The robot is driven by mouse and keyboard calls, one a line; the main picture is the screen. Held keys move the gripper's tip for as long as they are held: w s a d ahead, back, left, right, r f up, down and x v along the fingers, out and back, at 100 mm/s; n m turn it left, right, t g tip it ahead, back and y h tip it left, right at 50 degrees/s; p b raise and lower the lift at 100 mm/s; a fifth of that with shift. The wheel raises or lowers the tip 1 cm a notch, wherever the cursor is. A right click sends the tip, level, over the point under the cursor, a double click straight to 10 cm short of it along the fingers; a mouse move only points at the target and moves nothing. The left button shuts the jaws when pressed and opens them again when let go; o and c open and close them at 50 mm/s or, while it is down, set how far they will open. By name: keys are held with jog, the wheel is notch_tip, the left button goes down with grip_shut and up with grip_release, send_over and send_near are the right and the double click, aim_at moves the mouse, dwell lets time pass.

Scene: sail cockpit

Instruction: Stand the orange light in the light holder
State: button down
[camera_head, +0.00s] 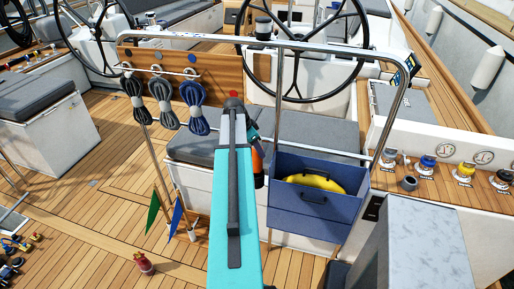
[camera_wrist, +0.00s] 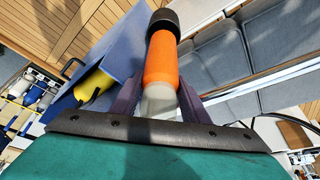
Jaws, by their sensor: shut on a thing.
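The orange light (camera_wrist: 161,63) has a black end cap and a pale, clear end. In the wrist view my gripper (camera_wrist: 158,101) is shut on the pale end, with a finger on either side. In the head view the orange light (camera_head: 257,160) hangs with its black end downward, just left of the blue box; my arm partly hides it. My gripper (camera_head: 252,133) is mostly hidden there too. A small dark grey cup (camera_head: 409,183) on the right-hand deck may be the light holder; I cannot tell for sure.
A blue box (camera_head: 318,212) with a yellow thing (camera_head: 316,182) inside hangs from the steel rail (camera_head: 290,45). Several winches (camera_head: 427,167) line the right deck. Rope coils (camera_head: 162,100) hang at left. Flags (camera_head: 176,214) stand below them. The wooden floor (camera_head: 105,205) is fairly open.

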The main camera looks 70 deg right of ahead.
aim_at(257, 158)
jog(key=shift+f+b, duration=1.75)
jog(key=shift+f, duration=1.05)
jog(key=c, duration=0.9)
grip_release()
jog(key=shift+c, duration=0.2)
jog(key=shift+r, duration=0.15)
jog(key=b+v, duration=0.2)
jog(key=v, duration=0.5)
jog(key=shift+a, duration=0.1)
